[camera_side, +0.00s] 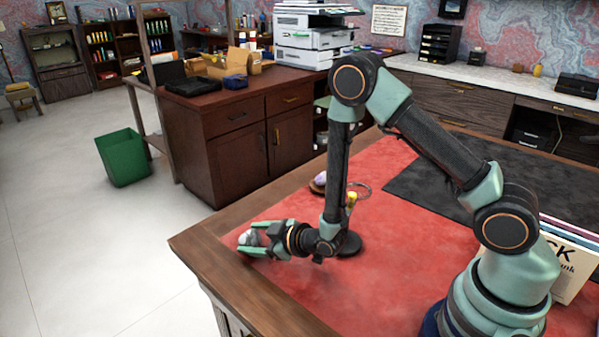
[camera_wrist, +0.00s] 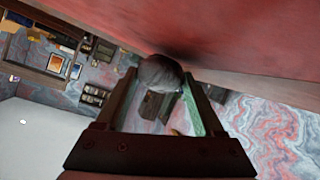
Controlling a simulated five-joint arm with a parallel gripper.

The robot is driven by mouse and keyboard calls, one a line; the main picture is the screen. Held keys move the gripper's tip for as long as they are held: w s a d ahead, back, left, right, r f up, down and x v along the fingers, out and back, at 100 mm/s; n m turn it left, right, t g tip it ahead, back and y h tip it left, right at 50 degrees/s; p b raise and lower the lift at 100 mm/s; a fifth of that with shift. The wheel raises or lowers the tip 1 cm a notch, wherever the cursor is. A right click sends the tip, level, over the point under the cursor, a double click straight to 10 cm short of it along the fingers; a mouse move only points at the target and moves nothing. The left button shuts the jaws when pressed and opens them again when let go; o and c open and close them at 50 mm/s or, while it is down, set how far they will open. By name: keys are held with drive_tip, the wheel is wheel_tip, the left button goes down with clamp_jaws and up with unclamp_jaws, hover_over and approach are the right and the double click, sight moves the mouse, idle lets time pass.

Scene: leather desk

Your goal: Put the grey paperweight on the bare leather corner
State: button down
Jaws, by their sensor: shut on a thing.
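The grey paperweight (camera_side: 249,238) is between the fingers of my gripper (camera_side: 258,241) in the side view, at the left corner of the red leather (camera_side: 390,290). My gripper is shut on it and lies low, close to the leather. I cannot tell whether the paperweight touches the leather. In the wrist view the rounded grey paperweight (camera_wrist: 160,72) sits between the two finger tips (camera_wrist: 162,82), with the red surface just beyond it. The leather around the gripper is bare.
A wooden border (camera_side: 218,262) edges the desk on the left, with a drop to the floor. A small purple object (camera_side: 320,178), a ring (camera_side: 362,188) and a yellow item (camera_side: 352,198) lie behind my arm. A dark mat (camera_side: 440,185) and books (camera_side: 570,262) are to the right.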

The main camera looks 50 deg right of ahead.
drive_tip(key=shift+f, duration=0.1)
unclamp_jaws()
drive_tip(key=shift+f, duration=0.1)
